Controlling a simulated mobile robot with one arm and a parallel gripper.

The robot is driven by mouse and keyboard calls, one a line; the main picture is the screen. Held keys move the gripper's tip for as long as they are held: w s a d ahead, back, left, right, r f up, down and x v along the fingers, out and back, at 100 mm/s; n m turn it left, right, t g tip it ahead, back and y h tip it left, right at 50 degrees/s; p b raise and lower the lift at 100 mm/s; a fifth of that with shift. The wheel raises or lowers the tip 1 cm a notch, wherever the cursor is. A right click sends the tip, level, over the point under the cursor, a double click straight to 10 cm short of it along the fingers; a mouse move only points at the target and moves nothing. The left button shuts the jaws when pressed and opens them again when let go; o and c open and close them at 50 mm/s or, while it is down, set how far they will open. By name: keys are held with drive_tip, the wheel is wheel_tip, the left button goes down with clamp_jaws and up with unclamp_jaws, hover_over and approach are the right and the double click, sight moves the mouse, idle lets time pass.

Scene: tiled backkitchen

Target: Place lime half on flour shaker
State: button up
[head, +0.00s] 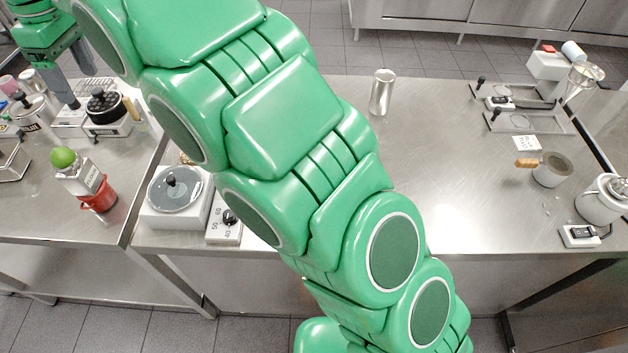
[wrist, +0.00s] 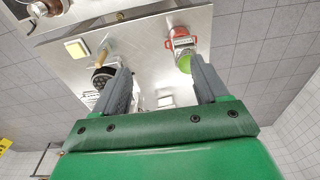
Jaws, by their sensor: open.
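The green lime half (head: 63,157) sits on top of the pale flour shaker (head: 82,180) on the left counter. The shaker stands in or right against a small red pot (head: 99,197); I cannot tell which. My gripper (head: 81,90) is open and empty, raised behind and apart from the lime half. Both fingers also show in the wrist view (wrist: 162,82).
A black-topped device (head: 104,106) and several jars stand behind the shaker. A scale with a lidded pan (head: 174,190) and a dial box (head: 226,222) stand right of it. A metal canister (head: 382,92) stands on the centre counter (head: 450,170), which has much free room.

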drive_tip(key=w+d+m, duration=0.2)
drive_tip(key=d+m, duration=0.1)
drive_tip(key=d, duration=0.7)
drive_tip(key=w+d+m, duration=0.2)
drive_tip(key=w+d, duration=0.1)
drive_tip(key=d, duration=0.7)
drive_tip(key=s+d+f+m+h, duration=0.1)
drive_tip(key=s+d+m, duration=0.1)
drive_tip(key=d, duration=0.7)
drive_tip(key=s+d+f+m, duration=0.1)
drive_tip(key=s+d+m, duration=0.15)
drive_tip(key=d, duration=0.55)
drive_tip(key=s+d+f+m, duration=0.4)
drive_tip(key=s+d+f, duration=0.1)
drive_tip(key=s+d, duration=0.5)
drive_tip(key=s+d+f+m+g, duration=0.1)
drive_tip(key=s+d+f+m, duration=0.3)
drive_tip(key=s+d, duration=0.6)
drive_tip(key=s+f, duration=0.1)
drive_tip(key=s, duration=0.2)
drive_tip(key=shift+d+f+g, duration=0.15)
drive_tip(key=shift+f+g, duration=0.15)
drive_tip(key=shift+f, duration=0.05)
